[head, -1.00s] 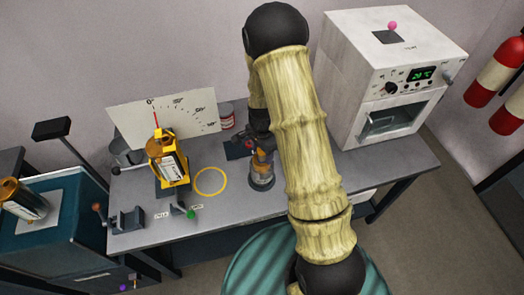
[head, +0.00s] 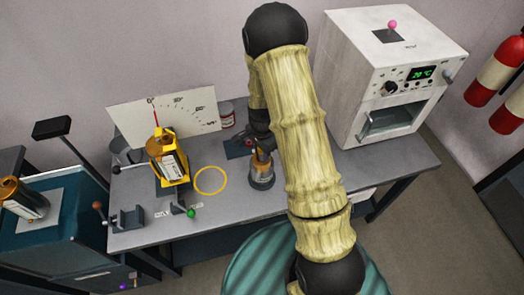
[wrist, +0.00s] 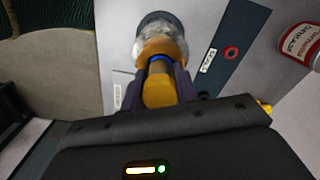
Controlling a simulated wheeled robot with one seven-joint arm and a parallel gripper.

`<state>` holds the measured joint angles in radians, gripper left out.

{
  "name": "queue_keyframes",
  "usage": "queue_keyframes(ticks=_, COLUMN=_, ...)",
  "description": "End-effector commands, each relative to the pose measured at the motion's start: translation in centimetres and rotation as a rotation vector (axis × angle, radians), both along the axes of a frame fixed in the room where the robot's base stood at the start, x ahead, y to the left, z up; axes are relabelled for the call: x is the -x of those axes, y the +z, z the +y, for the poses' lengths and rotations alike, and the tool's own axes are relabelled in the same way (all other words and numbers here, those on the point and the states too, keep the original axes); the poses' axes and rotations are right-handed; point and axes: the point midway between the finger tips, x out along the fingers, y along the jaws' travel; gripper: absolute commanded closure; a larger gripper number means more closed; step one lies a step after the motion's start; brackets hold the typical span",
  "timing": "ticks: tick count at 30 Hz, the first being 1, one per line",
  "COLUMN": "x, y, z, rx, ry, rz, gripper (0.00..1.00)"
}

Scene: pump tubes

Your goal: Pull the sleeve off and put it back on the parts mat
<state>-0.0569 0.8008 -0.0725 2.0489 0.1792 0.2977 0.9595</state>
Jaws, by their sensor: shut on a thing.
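The sleeve appears to be the short orange-yellow cylinder (wrist: 159,93) between my jaws in the wrist view. My gripper (wrist: 161,76) is shut on it. Beyond it, in line, show a blue band, an orange collar and a pale, shiny round body (wrist: 152,35). In the head view this upright piece (head: 262,178) has a grey base and a copper top, and my gripper (head: 260,148) is at its upper end. I cannot tell whether the sleeve still touches it. The dark blue parts mat (head: 236,153) lies just left; it also shows in the wrist view (wrist: 219,82), with a red ring on it.
A yellow stand holding a copper canister (head: 168,160) is at the left before a dial board (head: 130,117). A yellow circle (head: 210,181) on the bench (head: 225,215) is empty. A white oven (head: 375,60) stands right, and a red-white can (head: 227,115) behind the mat.

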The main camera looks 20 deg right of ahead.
Motion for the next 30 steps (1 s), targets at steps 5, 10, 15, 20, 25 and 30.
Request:
queue_keyframes(ticks=5, x=0.0, y=0.1, z=0.0, rx=0.000, ry=0.000, rz=0.000, gripper=1.00)
queue_keyframes(ticks=10, x=0.0, y=0.4, z=0.0, rx=0.000, ry=0.000, rz=0.000, gripper=1.00)
queue_keyframes(ticks=15, x=0.0, y=0.7, z=0.0, rx=0.000, ry=0.000, rz=0.000, gripper=1.00)
queue_keyframes(ticks=20, x=0.0, y=0.9, z=0.0, rx=0.000, ry=0.000, rz=0.000, gripper=1.00)
queue_keyframes(ticks=25, x=0.0, y=1.2, z=0.0, rx=0.000, ry=0.000, rz=0.000, gripper=1.00)
queue_keyframes(ticks=30, x=0.0, y=1.2, z=0.0, rx=0.000, ry=0.000, rz=0.000, gripper=1.00)
